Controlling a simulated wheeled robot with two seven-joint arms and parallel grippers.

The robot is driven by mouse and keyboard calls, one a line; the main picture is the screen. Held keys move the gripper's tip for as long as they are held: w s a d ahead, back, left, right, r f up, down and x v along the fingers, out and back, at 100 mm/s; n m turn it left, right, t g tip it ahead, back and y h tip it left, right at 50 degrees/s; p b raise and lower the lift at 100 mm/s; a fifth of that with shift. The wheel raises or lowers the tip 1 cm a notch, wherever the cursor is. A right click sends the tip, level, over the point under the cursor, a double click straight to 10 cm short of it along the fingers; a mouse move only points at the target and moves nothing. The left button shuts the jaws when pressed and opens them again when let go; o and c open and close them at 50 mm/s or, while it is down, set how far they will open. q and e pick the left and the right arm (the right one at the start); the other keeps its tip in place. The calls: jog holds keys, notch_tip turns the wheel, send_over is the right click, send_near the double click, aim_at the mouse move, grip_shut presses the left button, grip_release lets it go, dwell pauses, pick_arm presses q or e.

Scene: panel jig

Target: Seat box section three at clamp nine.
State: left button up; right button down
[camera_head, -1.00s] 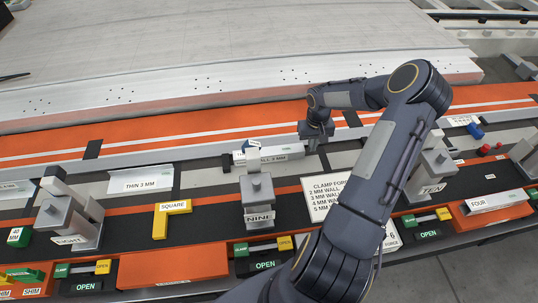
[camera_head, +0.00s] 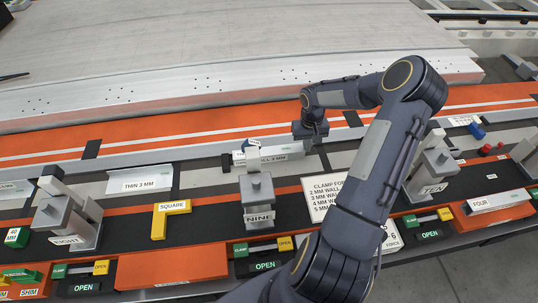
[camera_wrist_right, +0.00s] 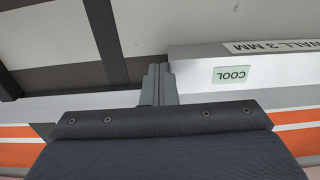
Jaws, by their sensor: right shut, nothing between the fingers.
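A light grey box section (camera_head: 282,153) lies behind clamp nine. In the right wrist view, the box section (camera_wrist_right: 205,58) carries a "WALL 3 MM" label and a green "COOL" tag. Clamp nine (camera_head: 262,187), a grey block with a "NINE" plate, stands in front of it and hides part of it. My right gripper (camera_head: 311,147) is shut and empty, just right of the box section's end in the head view. Its fingertips (camera_wrist_right: 158,75) are close beside that end in the wrist view; contact cannot be told. My left gripper is out of view.
An "OPEN" sign (camera_head: 265,265) sits below clamp nine. A yellow square (camera_head: 172,215) lies to its left, a clamp chart (camera_head: 323,197) to its right. Clamp eight (camera_head: 68,222) and clamp ten (camera_head: 432,175) flank it. A large panel (camera_head: 200,50) fills the back.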

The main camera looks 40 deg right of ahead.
jog(key=shift+w+a+b, duration=0.3)
jog(key=shift+a, duration=0.25)
jog(key=shift+s+d, duration=0.1)
jog(key=shift+d, duration=0.1)
dwell(0.3)
jog(key=shift+s+d+r, duration=0.1)
jog(key=shift+s+d, duration=0.3)
jog(key=shift+d, duration=0.3)
notch_tip(320, 180, up, 8)
jog(key=p, duration=0.5)
dwell(0.5)
